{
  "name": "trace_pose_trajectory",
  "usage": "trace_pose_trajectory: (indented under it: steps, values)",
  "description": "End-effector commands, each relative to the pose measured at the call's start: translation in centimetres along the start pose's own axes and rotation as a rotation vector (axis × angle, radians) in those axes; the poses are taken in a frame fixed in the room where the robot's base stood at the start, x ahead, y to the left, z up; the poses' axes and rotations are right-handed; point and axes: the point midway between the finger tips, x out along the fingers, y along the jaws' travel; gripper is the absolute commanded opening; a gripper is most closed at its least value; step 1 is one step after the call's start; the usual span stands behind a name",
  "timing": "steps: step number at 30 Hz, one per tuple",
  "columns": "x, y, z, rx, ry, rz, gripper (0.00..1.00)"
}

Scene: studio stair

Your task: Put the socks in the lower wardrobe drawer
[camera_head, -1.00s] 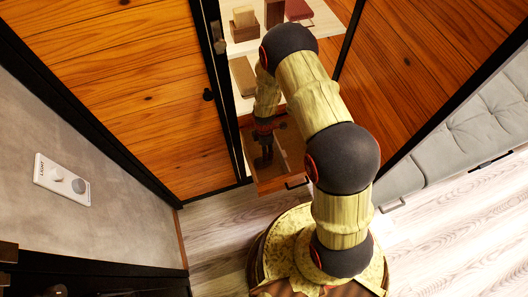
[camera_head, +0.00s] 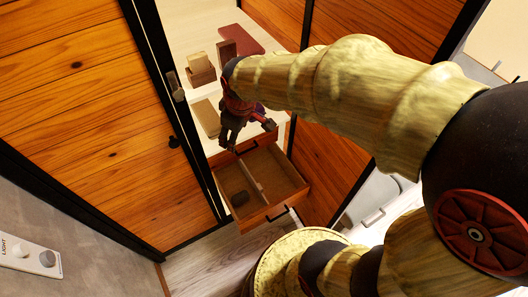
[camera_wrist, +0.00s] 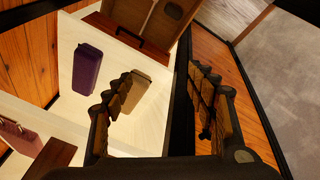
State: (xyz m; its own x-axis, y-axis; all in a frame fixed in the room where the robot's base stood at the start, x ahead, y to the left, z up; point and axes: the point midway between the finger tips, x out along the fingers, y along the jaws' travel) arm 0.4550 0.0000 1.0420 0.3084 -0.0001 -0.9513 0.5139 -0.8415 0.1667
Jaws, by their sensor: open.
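The wardrobe's lower drawer (camera_head: 276,176) is pulled out and split by a lengthwise divider. A small dark grey-brown bundle (camera_head: 240,198), which looks like the rolled socks, lies on the floor of its left compartment, toward the front. My gripper (camera_head: 248,137) is open and empty, above the back of the drawer and apart from the bundle. In the wrist view my gripper (camera_wrist: 163,75) shows its two fingers spread with nothing between them. The drawer (camera_wrist: 112,32) is at the top there, with a roundish dark thing (camera_wrist: 173,9) inside it.
Shelves above the drawer hold tan blocks (camera_head: 201,72), a dark red box (camera_head: 240,39) and a flat tan box (camera_head: 206,117). A purple box (camera_wrist: 87,68) shows in the wrist view. A wooden sliding door (camera_head: 90,110) stands left of the opening. A grey upholstered seat lies right.

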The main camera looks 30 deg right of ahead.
Motion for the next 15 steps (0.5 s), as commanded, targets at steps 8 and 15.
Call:
trace_pose_trajectory:
  steps: [8, 15]
  values:
    - [-10.7, -3.8, 6.0, 0.355, 0.113, 0.047, 0.57]
    - [-13.9, -6.2, 9.7, 0.541, 0.166, 0.051, 0.57]
